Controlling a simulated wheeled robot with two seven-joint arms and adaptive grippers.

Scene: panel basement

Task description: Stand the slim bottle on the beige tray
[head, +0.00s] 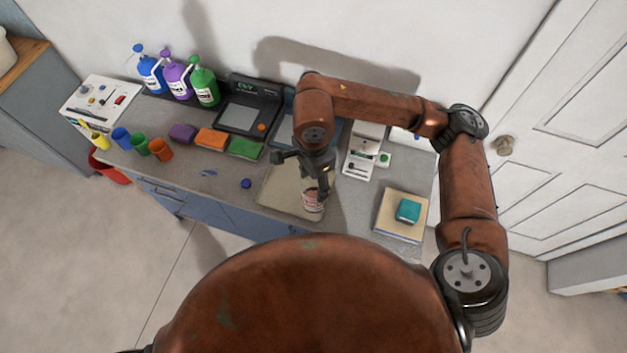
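A bottle with a pale, reddish label (312,203) is at the right part of the beige tray (279,188), which lies on the counter near its front edge. My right gripper (313,182) is directly over the bottle and hides its upper part. The fingers are dark and small here, so I cannot tell whether they are closed on the bottle or just around it. I also cannot tell whether the bottle's base touches the tray. My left gripper is not in view.
A blue cap-like object (246,183) lies left of the tray. A teal box (408,210) sits on a cream board (388,217) at right.

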